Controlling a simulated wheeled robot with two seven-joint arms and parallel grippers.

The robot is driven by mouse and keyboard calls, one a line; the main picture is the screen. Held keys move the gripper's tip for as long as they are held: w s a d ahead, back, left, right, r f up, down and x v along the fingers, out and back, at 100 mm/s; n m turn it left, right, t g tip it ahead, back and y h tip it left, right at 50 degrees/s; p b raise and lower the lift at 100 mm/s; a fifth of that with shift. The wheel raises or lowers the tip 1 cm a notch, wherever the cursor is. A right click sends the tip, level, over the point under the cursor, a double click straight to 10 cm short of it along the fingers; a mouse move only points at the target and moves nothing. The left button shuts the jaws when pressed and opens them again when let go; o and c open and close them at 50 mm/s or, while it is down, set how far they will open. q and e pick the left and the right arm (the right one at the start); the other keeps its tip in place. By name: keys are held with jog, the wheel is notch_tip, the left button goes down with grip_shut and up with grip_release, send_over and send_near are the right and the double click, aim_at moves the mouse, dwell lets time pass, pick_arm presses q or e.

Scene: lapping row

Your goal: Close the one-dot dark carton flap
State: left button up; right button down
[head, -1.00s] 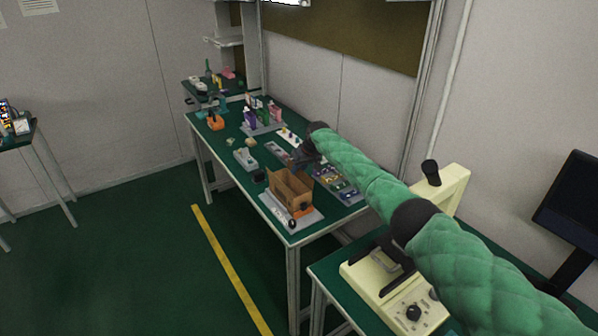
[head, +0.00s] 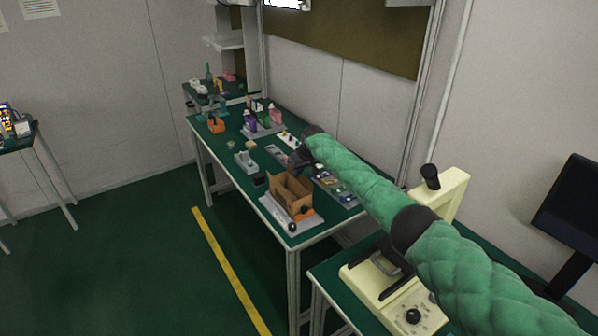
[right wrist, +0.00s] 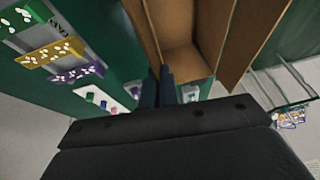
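An open brown carton (head: 290,193) stands on a light grey plate (head: 272,211) near the front end of the green table. In the right wrist view the carton's open inside (right wrist: 184,55) shows, with a wide flap (right wrist: 250,42) standing out on the right and a narrower brown panel (right wrist: 142,32) on the left. No dot marks are legible, so I cannot tell which flap is the one-dot one. My right gripper (head: 294,167) is at the carton's far side. In the wrist view its fingers (right wrist: 160,78) lie close together at the near edge of the opening, apparently empty. My left gripper is out of view.
A tray with purple and yellow pieces (right wrist: 52,53) lies beside the carton. A grey block (head: 245,160), an orange bin (head: 216,125) and several bottles stand farther along the table. A cream machine (head: 379,287) stands at the near right.

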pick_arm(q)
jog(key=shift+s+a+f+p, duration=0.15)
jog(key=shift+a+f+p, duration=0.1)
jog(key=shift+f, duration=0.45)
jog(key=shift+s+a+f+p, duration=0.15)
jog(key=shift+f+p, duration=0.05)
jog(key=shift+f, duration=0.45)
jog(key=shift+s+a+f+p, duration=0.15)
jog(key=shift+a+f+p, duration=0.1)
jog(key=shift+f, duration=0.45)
pick_arm(e)
jog(key=shift+s+a+f+n+t+h, duration=0.1)
jog(key=shift+s+a+n+t+h, duration=0.15)
jog(key=shift+t+h, duration=0.4)
jog(key=shift+s+a+f+n+t+h, duration=0.15)
jog(key=shift+a+t+h, duration=0.2)
jog(key=shift+h, duration=0.45)
jog(key=shift+s+a+r+n+t+h, duration=0.1)
jog(key=shift+s+a+n+t+h, duration=0.1)
jog(key=shift+t+h, duration=0.5)
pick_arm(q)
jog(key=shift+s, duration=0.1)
pick_arm(e)
jog(key=c, duration=1.6)
grip_release()
jog(key=shift+c, duration=0.2)
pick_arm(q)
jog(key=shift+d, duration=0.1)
